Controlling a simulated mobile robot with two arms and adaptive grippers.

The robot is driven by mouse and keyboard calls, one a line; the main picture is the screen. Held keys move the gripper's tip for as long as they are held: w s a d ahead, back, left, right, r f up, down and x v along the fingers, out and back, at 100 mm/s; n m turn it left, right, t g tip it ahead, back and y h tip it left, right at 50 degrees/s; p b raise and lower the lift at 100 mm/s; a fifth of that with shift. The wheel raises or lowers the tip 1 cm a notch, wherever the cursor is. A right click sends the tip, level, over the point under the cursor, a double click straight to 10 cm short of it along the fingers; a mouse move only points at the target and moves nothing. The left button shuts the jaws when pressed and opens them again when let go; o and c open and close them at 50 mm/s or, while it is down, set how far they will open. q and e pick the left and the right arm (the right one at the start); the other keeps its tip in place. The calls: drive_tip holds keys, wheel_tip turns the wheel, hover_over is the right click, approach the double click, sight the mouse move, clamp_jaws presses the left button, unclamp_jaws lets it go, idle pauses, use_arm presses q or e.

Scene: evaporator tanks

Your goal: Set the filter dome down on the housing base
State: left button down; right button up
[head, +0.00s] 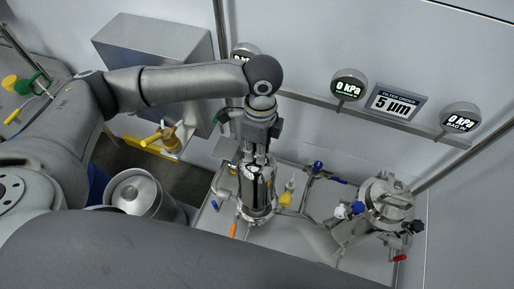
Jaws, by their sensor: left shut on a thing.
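The filter dome (256,186) is a shiny, upright metal cylinder in the middle of the head view. My left gripper (259,158) comes down from above and is shut on its top. The dome stands over the housing base (258,216), a round metal flange on the steel skid. The dome's lower edge appears at or very close to the base; I cannot tell whether it touches. The two look roughly in line. My right gripper is not in view.
A second, closed metal housing (387,203) with clamps stands to the right. Pipes and a blue-handled valve (317,166) lie between them. A yellow fitting (285,199) is close beside the base. Gauges (349,85) line the wall behind. A steel pot (133,193) stands left.

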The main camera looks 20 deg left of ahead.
sight(257, 166)
use_arm(q)
drive_tip(key=shift+r+p, duration=0.1)
drive_tip(key=shift+p, duration=0.25)
idle(0.4)
drive_tip(key=shift+f+b, duration=0.85)
drive_tip(key=shift+f, duration=1.55)
idle(0.5)
drive_tip(key=shift+p, duration=0.5)
drive_tip(key=shift+p, duration=0.35)
drive_tip(key=shift+f+b, duration=0.9)
drive_tip(key=shift+f, duration=1.35)
drive_tip(key=shift+r, duration=0.2)
drive_tip(key=shift+d+r+p, duration=0.1)
drive_tip(key=shift+r+p, duration=0.4)
drive_tip(key=shift+p, duration=0.4)
drive_tip(key=shift+t, duration=0.3)
